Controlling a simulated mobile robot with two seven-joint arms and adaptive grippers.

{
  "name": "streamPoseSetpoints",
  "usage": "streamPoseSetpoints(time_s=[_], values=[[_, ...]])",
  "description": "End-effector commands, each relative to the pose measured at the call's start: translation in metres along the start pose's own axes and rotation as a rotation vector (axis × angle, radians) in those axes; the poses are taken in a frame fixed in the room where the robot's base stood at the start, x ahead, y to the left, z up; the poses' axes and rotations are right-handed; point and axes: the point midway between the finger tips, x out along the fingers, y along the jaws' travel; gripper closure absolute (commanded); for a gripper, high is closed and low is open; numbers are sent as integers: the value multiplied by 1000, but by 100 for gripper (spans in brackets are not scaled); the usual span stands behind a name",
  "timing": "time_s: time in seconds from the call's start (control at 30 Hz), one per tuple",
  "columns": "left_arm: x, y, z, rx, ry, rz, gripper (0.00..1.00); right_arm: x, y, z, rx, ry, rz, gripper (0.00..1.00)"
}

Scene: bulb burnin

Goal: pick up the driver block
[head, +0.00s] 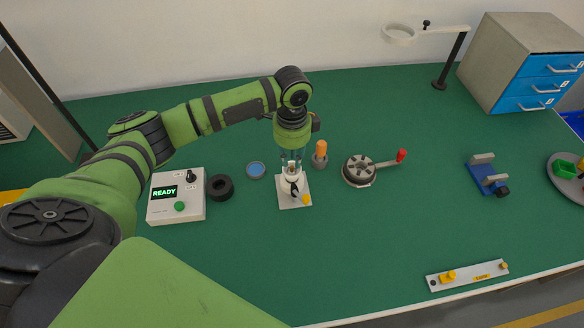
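No part is clearly recognizable as the driver block. An orange upright piece (320,149) in a grey round base stands just right of the gripper. A blue holder with grey blocks (487,176) stands farther right. My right gripper is out of view.
A round dark fixture with a red-knobbed lever (360,169) lies right. A grey bar (467,276) is near the front edge. Drawers (528,62) stand back right. The centre-right green mat is clear.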

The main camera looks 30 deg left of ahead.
Motion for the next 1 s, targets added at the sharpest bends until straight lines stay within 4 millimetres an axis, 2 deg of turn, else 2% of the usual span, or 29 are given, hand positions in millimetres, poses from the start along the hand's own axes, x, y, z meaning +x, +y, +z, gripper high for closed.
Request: streamPoseSetpoints(time_s=[0.07, 0.2, 0.3, 0.47, 0.5, 0.53, 0.67, 0.7, 1.0], values=[[10, 3, 1, -1, -3, 4, 78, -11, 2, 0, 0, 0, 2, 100], [28, 2, 1, -1, -2, 1, 78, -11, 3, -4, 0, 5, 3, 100], [34, 2, 1, 0, -2, -1, 78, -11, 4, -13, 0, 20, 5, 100], [36, 3, 2, 1, -5, 3, 78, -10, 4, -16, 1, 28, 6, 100], [37, 3, 2, 1, -5, 4, 82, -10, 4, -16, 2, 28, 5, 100], [37, 4, 2, 1, -5, 4, 90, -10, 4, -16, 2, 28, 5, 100], [38, 4, 2, 1, -6, 6, 95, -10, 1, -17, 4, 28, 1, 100], [38, 4, 2, 1, -6, 6, 100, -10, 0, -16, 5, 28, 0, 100], [36, 3, 2, 0, -5, 4, 100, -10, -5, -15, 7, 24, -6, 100]])
